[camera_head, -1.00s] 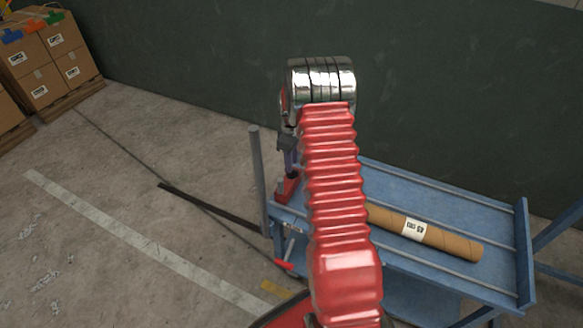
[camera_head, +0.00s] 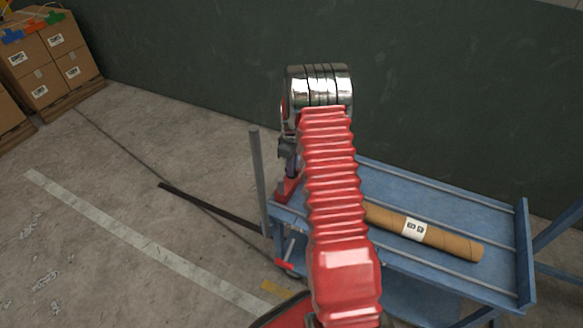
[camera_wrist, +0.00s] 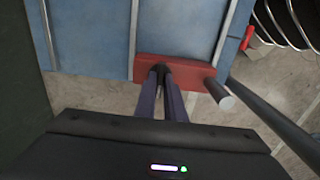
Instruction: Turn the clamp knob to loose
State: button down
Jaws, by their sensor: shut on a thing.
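The red clamp (camera_wrist: 195,72) sits at the edge of the blue cart in the wrist view, with a grey rod end sticking out at its right. My gripper (camera_wrist: 161,75) has its two dark fingers shut on the small dark clamp knob (camera_wrist: 160,67) on the clamp's face. The fingers cover most of the knob, so its turn angle cannot be told. In the head view, the red clamp (camera_head: 287,189) shows just below my gripper (camera_head: 290,168), partly behind my arm. The knob is hidden there.
The blue cart (camera_head: 450,210) carries a cardboard tube (camera_head: 450,242) with a white label. A grey upright post (camera_head: 259,180) stands close left of my gripper. A dark wall (camera_head: 440,90) rises behind. Boxes (camera_head: 62,60) are stacked far left. Floor at left is open.

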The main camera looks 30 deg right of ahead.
jog(key=shift+m, duration=0.4)
jog(key=m, duration=1.1)
jog(key=shift+m, duration=0.4)
jog(key=m, duration=1.1)
jog(key=shift+m, duration=0.3)
jog(key=c, duration=1.8)
grip_release()
jog(key=shift+c, duration=0.2)
jog(key=shift+r, duration=0.15)
